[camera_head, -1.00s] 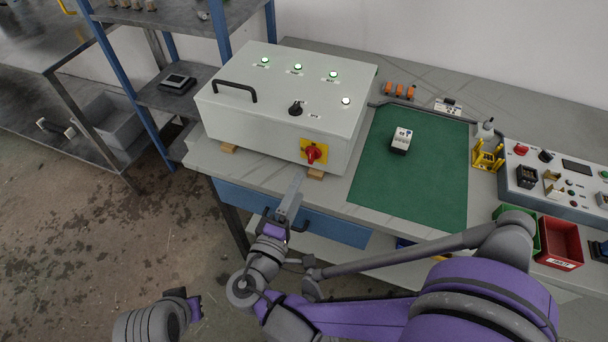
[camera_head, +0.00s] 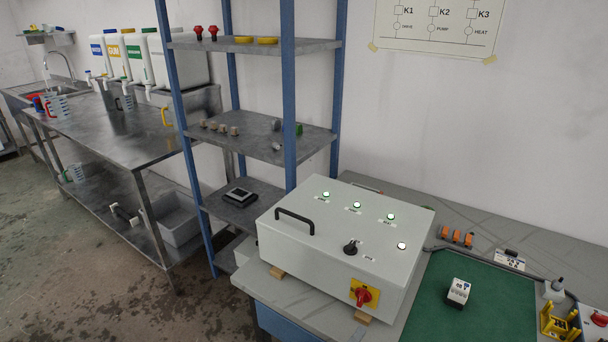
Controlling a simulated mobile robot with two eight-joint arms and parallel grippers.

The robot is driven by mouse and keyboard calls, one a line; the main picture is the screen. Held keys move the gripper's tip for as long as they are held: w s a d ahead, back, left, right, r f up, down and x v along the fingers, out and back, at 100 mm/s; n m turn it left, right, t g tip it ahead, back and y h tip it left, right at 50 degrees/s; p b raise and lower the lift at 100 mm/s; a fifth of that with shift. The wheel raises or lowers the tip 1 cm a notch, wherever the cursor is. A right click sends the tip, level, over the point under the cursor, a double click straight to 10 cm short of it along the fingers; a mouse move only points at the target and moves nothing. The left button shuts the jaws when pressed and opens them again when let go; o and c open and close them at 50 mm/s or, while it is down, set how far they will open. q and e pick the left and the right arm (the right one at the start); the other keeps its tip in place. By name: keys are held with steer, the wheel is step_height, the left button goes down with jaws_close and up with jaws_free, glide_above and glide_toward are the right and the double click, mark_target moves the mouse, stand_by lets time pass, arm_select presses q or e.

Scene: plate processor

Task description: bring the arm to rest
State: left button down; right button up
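Neither of my grippers shows clearly in the head view now. Only a small grey tip shows at the bottom edge below the control box, too little to tell its state. The white control box (camera_head: 335,246) stands on the grey workbench (camera_head: 290,302). Its lid has several lit green lamps, a black knob (camera_head: 351,247) and a black handle (camera_head: 295,220). A red rotary switch on a yellow plate (camera_head: 363,294) is on its front. A small white and black device (camera_head: 459,291) sits on the green mat (camera_head: 480,313).
A blue-post shelf (camera_head: 287,100) stands left of the bench, holding small parts and a black device (camera_head: 239,196). Further left is a steel table (camera_head: 120,140) with jugs and canisters. Orange parts (camera_head: 457,237) and a yellow holder (camera_head: 556,320) lie on the bench.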

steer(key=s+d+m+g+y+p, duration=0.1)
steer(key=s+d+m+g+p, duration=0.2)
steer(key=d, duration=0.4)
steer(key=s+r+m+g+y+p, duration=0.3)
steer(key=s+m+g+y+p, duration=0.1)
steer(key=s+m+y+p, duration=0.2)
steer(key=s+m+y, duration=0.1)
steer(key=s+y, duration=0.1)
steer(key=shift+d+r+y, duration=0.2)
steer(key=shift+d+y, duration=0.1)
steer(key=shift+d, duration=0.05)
